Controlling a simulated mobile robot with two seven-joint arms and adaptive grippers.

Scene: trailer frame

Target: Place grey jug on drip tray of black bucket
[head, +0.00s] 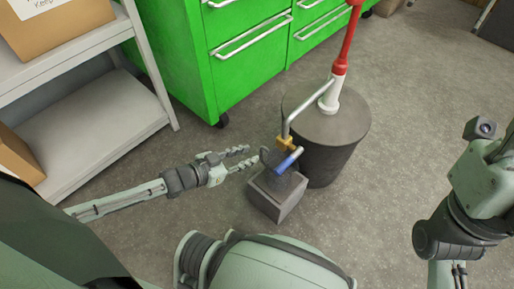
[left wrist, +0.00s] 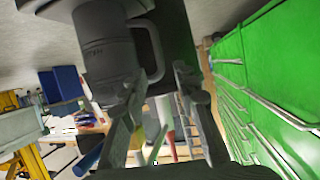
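The grey jug (head: 268,157) is a dark cylinder with a loop handle. It stands on the grey, box-like drip tray (head: 278,196) under the tap, partly hidden by the blue lever. The black bucket (head: 322,148) stands behind and right of the tray. In the left wrist view, which looks upside down, the jug (left wrist: 107,45) shows large with its handle toward the fingers, its base against the dark tray. My left gripper (head: 247,157) is open and empty, just left of the jug; its fingers also show in the left wrist view (left wrist: 158,78). My right gripper is out of view.
A silver pipe with a brass tap (head: 284,143) and blue lever (head: 289,160) overhangs the tray. A red and white pump (head: 335,85) rises from the bucket. Green drawers (head: 245,65) stand behind; a grey shelf (head: 95,120) is at left. Floor at right is free.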

